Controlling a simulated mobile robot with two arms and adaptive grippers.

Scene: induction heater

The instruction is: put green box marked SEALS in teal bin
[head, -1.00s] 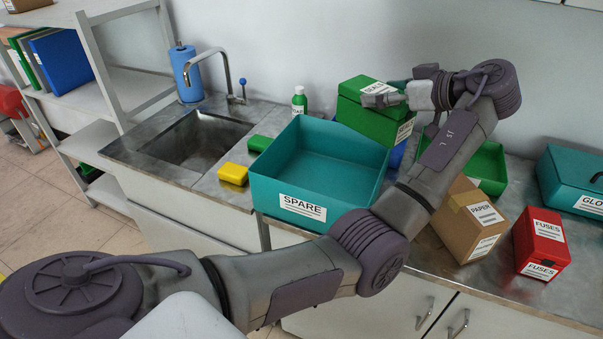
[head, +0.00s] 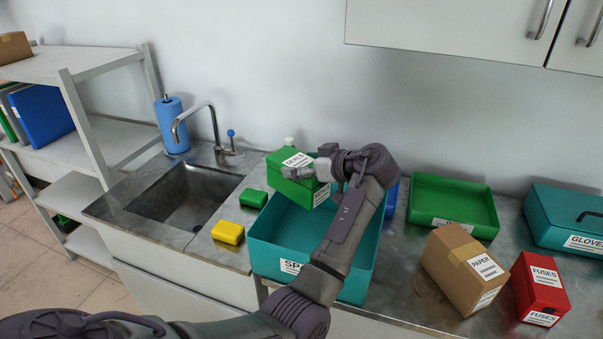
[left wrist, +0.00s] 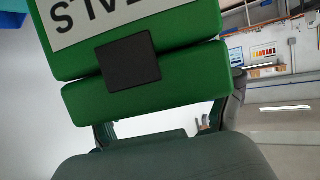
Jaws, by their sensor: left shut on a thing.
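The green box marked SEALS (head: 291,180) is in my left gripper (head: 318,172), which is shut on it. In the head view the box is held above the back left part of the teal bin (head: 264,257), whose front label is partly covered by my arm. The bin's inside is partly hidden by my arm and the box. In the left wrist view the green box (left wrist: 150,95) fills the upper middle, with part of its white label and a dark square patch showing. My right gripper is not in view.
A green tray (head: 455,213) stands to the right behind the brown PAPER box (head: 450,262). A red FUSES box (head: 538,290) and a teal GLOVES case (head: 565,218) are farther right. A yellow block (head: 228,232) and green block (head: 253,198) lie between the sink (head: 185,200) and bin.

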